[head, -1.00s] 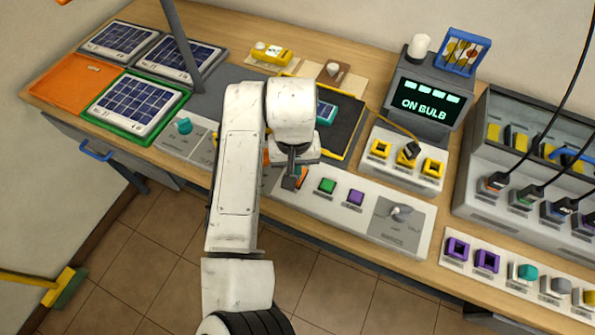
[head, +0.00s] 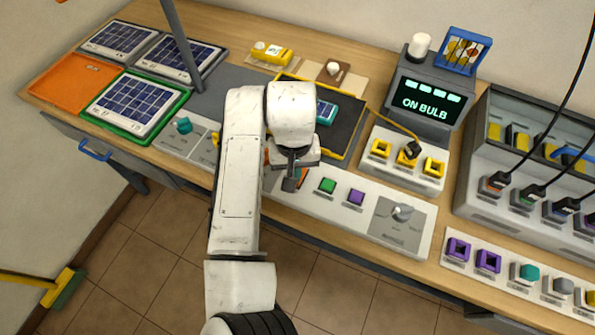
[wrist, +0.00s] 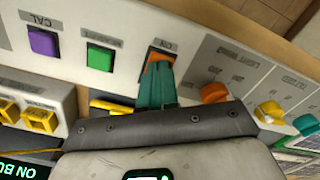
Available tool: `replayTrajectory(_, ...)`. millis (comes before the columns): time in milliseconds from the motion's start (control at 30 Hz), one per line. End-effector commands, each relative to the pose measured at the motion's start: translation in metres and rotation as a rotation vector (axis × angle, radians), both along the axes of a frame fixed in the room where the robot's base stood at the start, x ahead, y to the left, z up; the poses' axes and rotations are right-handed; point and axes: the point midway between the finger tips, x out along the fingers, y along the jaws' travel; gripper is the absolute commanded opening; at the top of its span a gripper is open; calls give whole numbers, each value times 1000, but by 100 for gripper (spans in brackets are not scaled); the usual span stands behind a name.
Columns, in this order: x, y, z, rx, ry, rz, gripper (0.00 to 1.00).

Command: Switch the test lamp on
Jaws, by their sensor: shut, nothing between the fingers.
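My gripper (head: 290,183) is shut and empty, pointing down over the front control panel. In the wrist view its teal fingers (wrist: 158,82) are together and reach the orange switch (wrist: 161,56), covering part of it. I cannot tell whether they touch or press it. The switch shows only as an orange sliver (head: 302,177) beside the fingers in the head view. The display (head: 418,103) reads "ON BULB". A white lamp (head: 419,46) stands on top of it, and I cannot tell whether it is lit or which lamp is the test lamp.
A green button (head: 327,186), a purple button (head: 356,197) and a grey knob (head: 401,213) sit right of the switch. An orange knob (wrist: 214,92) is on its other side. A yellow socket block (head: 408,158) and solar panels (head: 135,104) stand on the bench.

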Motion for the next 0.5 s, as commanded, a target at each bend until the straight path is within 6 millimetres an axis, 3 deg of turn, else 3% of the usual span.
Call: replayTrajectory(500,0,0,-6,-1,0,0,0)
